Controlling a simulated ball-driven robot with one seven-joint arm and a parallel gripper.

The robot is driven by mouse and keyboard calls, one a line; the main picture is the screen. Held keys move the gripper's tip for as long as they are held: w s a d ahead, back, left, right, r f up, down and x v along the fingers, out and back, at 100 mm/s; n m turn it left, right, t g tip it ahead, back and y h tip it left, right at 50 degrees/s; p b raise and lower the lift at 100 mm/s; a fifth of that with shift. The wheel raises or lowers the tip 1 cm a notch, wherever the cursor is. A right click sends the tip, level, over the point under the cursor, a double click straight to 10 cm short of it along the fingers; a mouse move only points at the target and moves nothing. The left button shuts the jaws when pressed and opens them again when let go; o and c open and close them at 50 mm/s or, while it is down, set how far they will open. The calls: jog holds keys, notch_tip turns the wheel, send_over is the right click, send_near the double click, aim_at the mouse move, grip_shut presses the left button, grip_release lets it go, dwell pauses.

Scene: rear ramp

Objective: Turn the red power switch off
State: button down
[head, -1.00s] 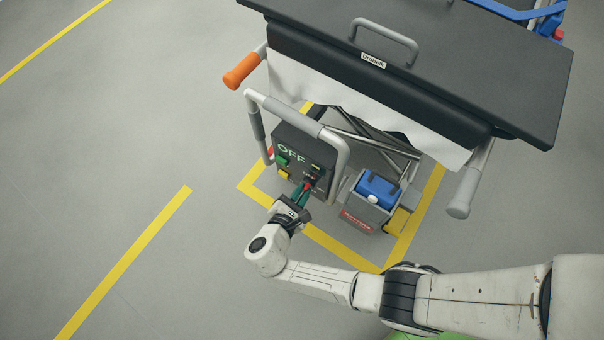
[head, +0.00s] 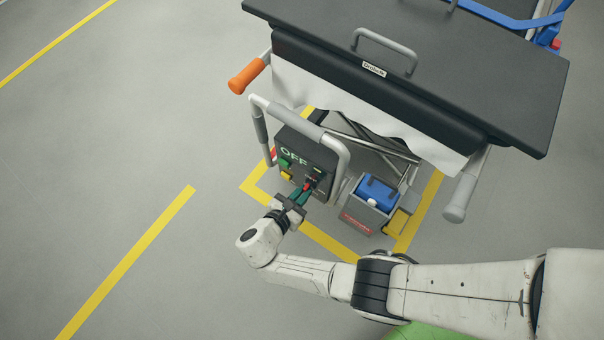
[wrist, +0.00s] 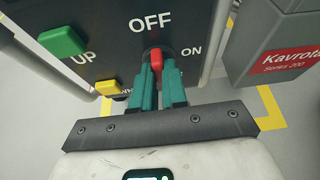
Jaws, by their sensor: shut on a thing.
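The red power switch (wrist: 155,60) is on a dark control panel (head: 318,158) at the end of the stretcher frame. In the wrist view the switch points down and slightly right, below the word OFF and left of the word ON. My gripper (wrist: 158,78) has teal fingers on both sides of the switch and is shut on it. In the head view my gripper (head: 300,194) reaches the panel's lower right part, and the fingers partly cover the red switch (head: 309,183).
A green UP button (wrist: 64,41) and a yellow button (wrist: 107,87) sit left of the switch. A grey box marked Kavrota (wrist: 275,45) stands close on the right. Grey tubular handles frame the panel (head: 342,160). Open floor lies to the left.

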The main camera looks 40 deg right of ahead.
jog(key=c, duration=1.2)
grip_release()
jog(key=shift+o, duration=0.2)
jog(key=p+v, duration=0.1)
jog(key=v, duration=1)
